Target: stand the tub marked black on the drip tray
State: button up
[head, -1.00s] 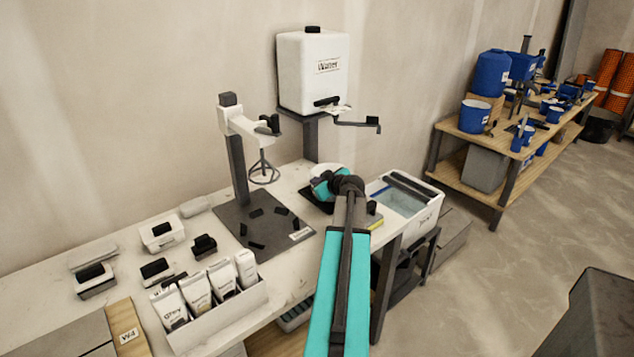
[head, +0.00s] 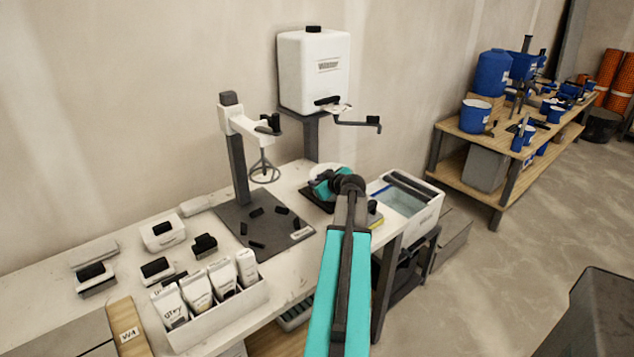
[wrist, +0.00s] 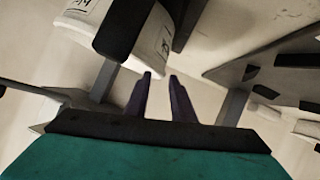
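My gripper's two dark fingers show in the wrist view (wrist: 160,76), apart, with only pale surface visible between them. A white tub with a label (wrist: 152,48) and dark parts is just beyond the fingertips; I cannot read its marking. In the head view, a white rounded shape (head: 322,168), probably this tub, shows behind my teal wrist. The black drip tray (head: 314,199) lies below the water tank's tap, partly covered by my wrist. The tub's base is hidden, so I cannot tell whether it rests on the tray. The fingers are hidden in the head view.
The white water tank (head: 314,75) stands behind on a dark post. Left are the mixing stand (head: 238,165) and its dark mat (head: 250,225) with several black blocks. A wash bin (head: 408,205) is right. Several labelled bags fill a front rack (head: 222,318).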

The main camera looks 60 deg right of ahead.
jog(key=b+v, duration=0.1)
jog(key=v, duration=1)
jog(key=shift+s+a+r+b, duration=0.15)
jog(key=shift+s+b, duration=0.15)
jog(key=shift+b, duration=0.1)
dwell(0.4)
